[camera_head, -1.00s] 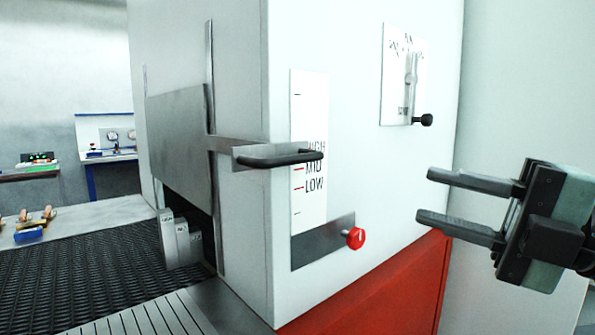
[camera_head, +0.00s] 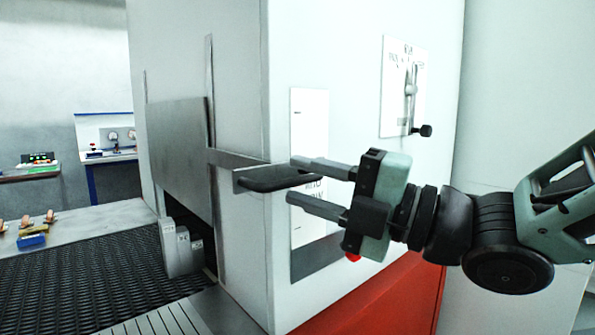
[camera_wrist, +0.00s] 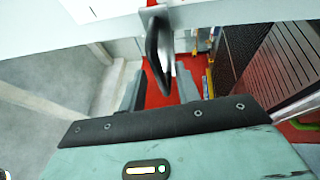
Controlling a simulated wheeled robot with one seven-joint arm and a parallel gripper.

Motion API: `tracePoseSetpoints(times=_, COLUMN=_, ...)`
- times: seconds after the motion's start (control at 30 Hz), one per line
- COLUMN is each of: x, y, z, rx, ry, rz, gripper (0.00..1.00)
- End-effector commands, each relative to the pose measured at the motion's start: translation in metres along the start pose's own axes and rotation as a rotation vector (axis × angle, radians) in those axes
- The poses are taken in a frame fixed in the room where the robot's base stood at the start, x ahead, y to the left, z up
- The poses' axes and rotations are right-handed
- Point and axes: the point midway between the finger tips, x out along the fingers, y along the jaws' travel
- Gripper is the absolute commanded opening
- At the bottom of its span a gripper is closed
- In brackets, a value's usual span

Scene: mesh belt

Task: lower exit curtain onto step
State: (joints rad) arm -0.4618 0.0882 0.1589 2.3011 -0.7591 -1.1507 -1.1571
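The exit curtain (camera_head: 178,150) is a grey metal plate hanging over the belt opening, its lower edge close to the grey stepped block (camera_head: 180,248); contact cannot be told. An arm runs from it to a black bar handle (camera_head: 278,178) in front of the white scale plate (camera_head: 310,120). My gripper (camera_head: 293,180) is open, its fingers one above the other at the handle's right end. In the wrist view, the handle (camera_wrist: 158,55) shows between the fingers of my gripper (camera_wrist: 160,85), with no grip seen.
A red knob (camera_head: 353,257) is mostly hidden behind my gripper. A lever panel (camera_head: 400,85) with a black knob is at upper right on the white housing. The mesh belt (camera_head: 80,280) runs at left, with small items on the ledge beyond.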

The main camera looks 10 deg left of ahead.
Motion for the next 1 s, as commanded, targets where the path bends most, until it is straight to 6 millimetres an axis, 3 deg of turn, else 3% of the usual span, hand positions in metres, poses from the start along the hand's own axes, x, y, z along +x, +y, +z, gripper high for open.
tracePoseSetpoints(times=0.2, x=0.017, y=0.0, z=0.0, rx=0.0, ry=0.0, rz=0.0, gripper=0.33)
tracePoseSetpoints(times=0.5, x=0.018, y=0.0, z=0.0, rx=0.0, ry=0.0, rz=0.0, gripper=0.33)
tracePoseSetpoints(times=0.6, x=0.018, y=0.0, z=0.0, rx=0.0, ry=0.0, rz=0.0, gripper=0.05)
tracePoseSetpoints(times=0.63, x=0.018, y=0.0, z=0.0, rx=0.0, ry=0.0, rz=0.0, gripper=0.0)
tracePoseSetpoints(times=1.0, x=0.016, y=-0.011, z=-0.001, rx=-0.001, ry=-0.001, rz=-0.001, gripper=0.0)
